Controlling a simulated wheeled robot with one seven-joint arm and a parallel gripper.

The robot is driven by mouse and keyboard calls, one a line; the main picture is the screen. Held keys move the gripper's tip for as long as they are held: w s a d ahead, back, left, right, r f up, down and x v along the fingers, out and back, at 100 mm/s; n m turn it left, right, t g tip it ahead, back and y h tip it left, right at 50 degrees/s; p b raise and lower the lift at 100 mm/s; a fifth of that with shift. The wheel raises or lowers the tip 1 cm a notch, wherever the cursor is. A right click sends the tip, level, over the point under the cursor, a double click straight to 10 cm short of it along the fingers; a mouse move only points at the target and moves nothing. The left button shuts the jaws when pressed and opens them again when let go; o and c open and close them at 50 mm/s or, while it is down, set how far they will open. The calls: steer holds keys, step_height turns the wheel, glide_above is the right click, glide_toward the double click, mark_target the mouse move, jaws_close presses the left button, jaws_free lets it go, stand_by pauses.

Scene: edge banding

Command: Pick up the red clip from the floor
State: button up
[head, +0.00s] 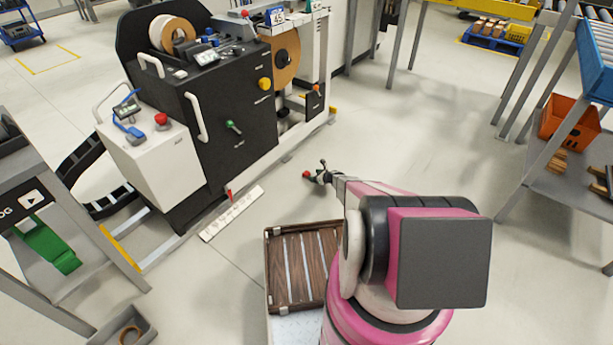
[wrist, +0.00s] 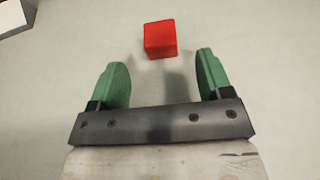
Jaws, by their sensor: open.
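The red clip shows as a small red block (wrist: 160,39) on the pale floor in the wrist view, ahead of my fingers and about midway between them. In the head view it is a small red spot (head: 306,175) on the floor to the right of the black machine. My gripper (wrist: 160,72) is open, its two green fingers apart with nothing between them. The clip lies beyond the fingertips, apart from both. In the head view my gripper (head: 320,172) is low over the floor, just right of the clip; its fingers are too small to tell in detail there.
The black and white edge-banding machine (head: 240,110) stands at left. A white strip (head: 232,213) with a red pointed piece (head: 229,194) lies by its base. A brown slatted tray (head: 273,262) is near my base. Floor right of the clip (head: 410,130) is clear.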

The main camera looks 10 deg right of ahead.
mark_target(309, 174)
steer(key=shift+x, duration=3.2)
steer(key=c, duration=1)
